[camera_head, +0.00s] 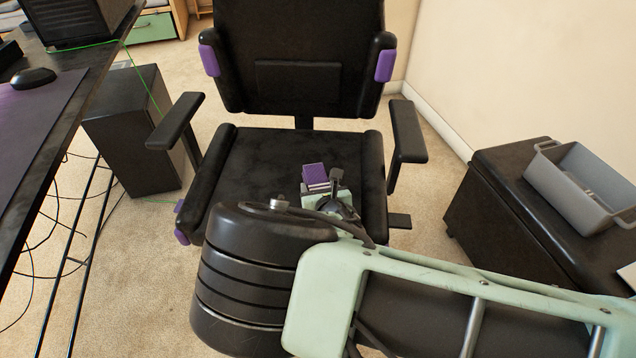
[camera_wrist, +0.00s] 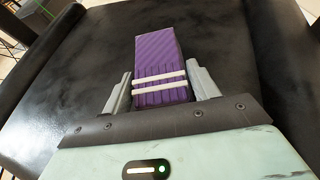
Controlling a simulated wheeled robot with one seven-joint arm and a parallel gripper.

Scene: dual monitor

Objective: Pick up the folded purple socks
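The folded purple socks (camera_wrist: 160,55) are a ribbed purple bundle with two white stripes near the end closest to me. They also show in the head view (camera_head: 314,173) over the black chair seat, at my gripper's far side. My gripper (camera_wrist: 160,82) has one grey finger on each side of the socks' near end. The fingers lie very close to the sock sides. I cannot tell whether they press on them. Whether the socks rest on the seat or are just above it is not clear. In the head view my arm hides part of the gripper.
The black office chair (camera_head: 253,160) has armrests on both sides and a tall backrest behind the socks. A desk (camera_head: 62,100) stands at left with a computer case (camera_head: 140,125) beside it. At right a black cabinet (camera_head: 487,190) carries a grey bin (camera_head: 570,185).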

